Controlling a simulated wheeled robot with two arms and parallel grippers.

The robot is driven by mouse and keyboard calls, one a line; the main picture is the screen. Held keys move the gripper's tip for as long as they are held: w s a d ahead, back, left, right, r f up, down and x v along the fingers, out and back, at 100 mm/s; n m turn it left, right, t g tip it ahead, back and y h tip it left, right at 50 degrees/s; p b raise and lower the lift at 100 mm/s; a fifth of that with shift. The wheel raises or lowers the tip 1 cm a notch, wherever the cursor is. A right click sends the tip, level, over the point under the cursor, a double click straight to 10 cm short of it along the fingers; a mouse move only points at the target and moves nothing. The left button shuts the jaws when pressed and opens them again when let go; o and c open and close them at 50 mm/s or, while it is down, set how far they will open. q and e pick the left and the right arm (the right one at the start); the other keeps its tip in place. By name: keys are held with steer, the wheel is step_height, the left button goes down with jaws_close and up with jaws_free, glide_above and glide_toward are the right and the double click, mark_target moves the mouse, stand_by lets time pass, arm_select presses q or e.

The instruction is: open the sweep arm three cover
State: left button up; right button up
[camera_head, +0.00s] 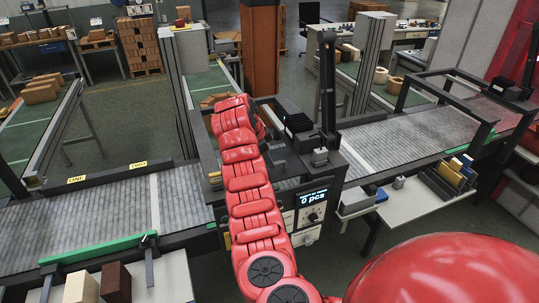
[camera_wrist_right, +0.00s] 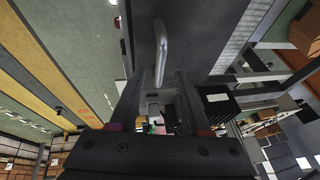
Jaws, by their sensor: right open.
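My right arm reaches from the bottom middle of the head view to the dark machine over the conveyor. Its gripper (camera_head: 262,125) is mostly hidden behind the red arm links there. In the right wrist view the gripper (camera_wrist_right: 163,88) is open, its two dark fingers apart. A bent metal handle (camera_wrist_right: 161,45) on a dark flat panel (camera_wrist_right: 190,25) lies just beyond the fingertips, roughly in line with the gap. I cannot tell whether the fingers touch it. Yellow labels ONE (camera_head: 77,180) and TWO (camera_head: 138,164) mark the conveyor's far rail; no label three is readable. My left gripper is not in view.
A control box with a display (camera_head: 313,197) reading 0 pcs stands right of my arm. A black upright post (camera_head: 328,90) rises behind it. The conveyor (camera_head: 95,220) runs both ways, with a green bar (camera_head: 98,249) at its front left. A black frame (camera_head: 450,90) spans its right part.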

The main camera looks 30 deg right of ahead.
steer(key=shift+p+x, duration=0.3)
steer(key=shift+x, duration=0.5)
steer(key=shift+f, duration=0.15)
jaws_close()
stand_by(0.8)
